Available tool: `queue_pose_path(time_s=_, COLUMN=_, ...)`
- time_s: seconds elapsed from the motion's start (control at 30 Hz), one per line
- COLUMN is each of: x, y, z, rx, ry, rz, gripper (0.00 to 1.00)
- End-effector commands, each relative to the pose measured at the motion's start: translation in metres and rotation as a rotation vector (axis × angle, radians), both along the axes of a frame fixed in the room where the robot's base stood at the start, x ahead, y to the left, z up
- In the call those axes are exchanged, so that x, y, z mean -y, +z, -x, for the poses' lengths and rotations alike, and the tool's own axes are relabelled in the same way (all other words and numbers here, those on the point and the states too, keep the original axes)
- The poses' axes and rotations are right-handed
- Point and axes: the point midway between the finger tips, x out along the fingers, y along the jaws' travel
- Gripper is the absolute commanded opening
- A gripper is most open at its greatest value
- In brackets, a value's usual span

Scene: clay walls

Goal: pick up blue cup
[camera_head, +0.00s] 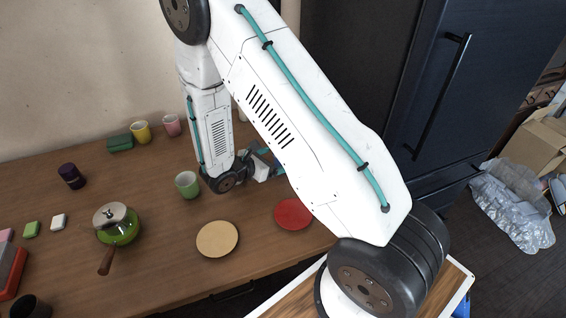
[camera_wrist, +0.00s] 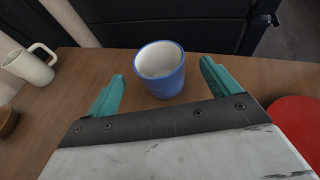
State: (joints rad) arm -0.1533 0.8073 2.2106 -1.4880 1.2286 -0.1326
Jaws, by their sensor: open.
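The blue cup (camera_wrist: 161,70) stands upright on the wooden table in the wrist view, with a pale inside. My gripper (camera_wrist: 163,82) is open, and its two teal fingers point toward the cup, one on each side of it in the picture. I cannot tell whether the cup is fully between the fingertips, and no finger visibly touches it. In the head view my gripper (camera_head: 270,163) is low over the table, partly hidden by my arm. The blue cup is mostly hidden there behind my arm.
A red plate (camera_head: 293,214) and a tan plate (camera_head: 217,239) lie near the table's front edge. A green cup (camera_head: 187,184) stands left of my gripper. A white mug (camera_wrist: 30,66) and a brown object (camera_wrist: 7,121) are at left in the wrist view. A dark cabinet (camera_head: 440,90) stands at right.

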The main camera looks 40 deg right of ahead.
Motion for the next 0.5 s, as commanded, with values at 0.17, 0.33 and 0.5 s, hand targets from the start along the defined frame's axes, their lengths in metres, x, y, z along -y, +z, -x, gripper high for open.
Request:
queue_pose_path(time_s=0.17, x=0.021, y=-0.006, z=-0.002, rx=0.0, ry=-0.005, rz=-0.001, gripper=0.88)
queue_pose_path(time_s=0.33, x=0.047, y=-0.012, z=-0.005, rx=0.001, ry=-0.007, rz=-0.001, gripper=0.88)
queue_pose_path(time_s=0.5, x=0.058, y=-0.017, z=-0.007, rx=0.0, ry=-0.003, rz=-0.001, gripper=0.88)
